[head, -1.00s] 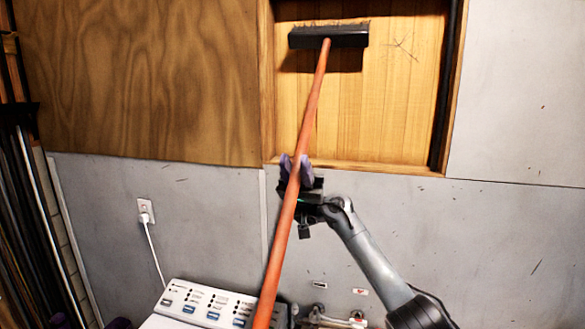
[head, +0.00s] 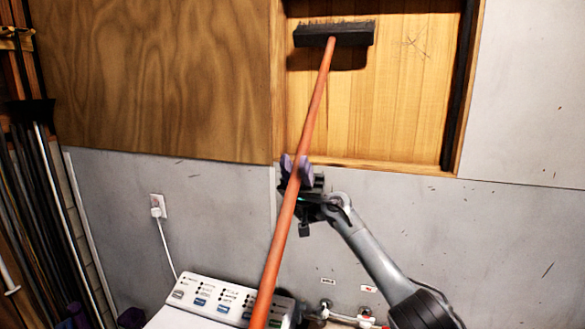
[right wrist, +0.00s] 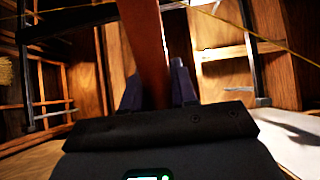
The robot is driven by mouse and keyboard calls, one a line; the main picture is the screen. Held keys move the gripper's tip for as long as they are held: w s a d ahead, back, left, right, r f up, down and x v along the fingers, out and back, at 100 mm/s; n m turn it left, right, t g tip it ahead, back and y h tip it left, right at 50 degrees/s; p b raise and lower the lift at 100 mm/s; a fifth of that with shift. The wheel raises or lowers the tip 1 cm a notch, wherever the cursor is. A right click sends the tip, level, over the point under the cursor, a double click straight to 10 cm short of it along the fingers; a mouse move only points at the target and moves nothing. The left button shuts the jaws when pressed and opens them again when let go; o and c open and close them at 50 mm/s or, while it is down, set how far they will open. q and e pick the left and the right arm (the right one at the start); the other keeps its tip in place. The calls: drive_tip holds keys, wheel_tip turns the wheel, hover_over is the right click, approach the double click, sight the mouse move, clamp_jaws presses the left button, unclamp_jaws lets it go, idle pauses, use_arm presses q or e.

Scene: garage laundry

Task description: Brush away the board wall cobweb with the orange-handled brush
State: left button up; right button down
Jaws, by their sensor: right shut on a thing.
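The cobweb (head: 414,43) is a faint dark tangle on the bare boards of the recessed wall panel. The orange-handled brush has a wide black head (head: 334,34) in front of the boards, left of the cobweb and apart from it in the picture. I cannot tell whether its bristles touch the boards. My right gripper (head: 297,168) is shut on the orange handle (head: 314,110) about midway; the handle also rises between the purple fingers in the right wrist view (right wrist: 152,60). Two purple fingertips of my left gripper (head: 102,318) show apart at the bottom left edge, with nothing visible between them.
A wooden frame surrounds the recess, with its lower ledge (head: 380,168) below the brush head and a dark vertical strip (head: 459,90) at its right. A white appliance (head: 215,300) stands below. A plugged outlet (head: 157,206) is on the grey wall. Long-handled tools (head: 40,190) stand left.

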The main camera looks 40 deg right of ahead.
drive_tip(key=shift+s+d, duration=0.65)
drive_tip(key=shift+s, duration=0.3)
drive_tip(key=shift+w+r, duration=0.1)
drive_tip(key=shift+w+a, duration=0.5)
drive_tip(key=shift+w, duration=0.05)
drive_tip(key=shift+a, duration=0.1)
drive_tip(key=shift+s+a, duration=0.45)
drive_tip(key=shift+a, duration=0.15)
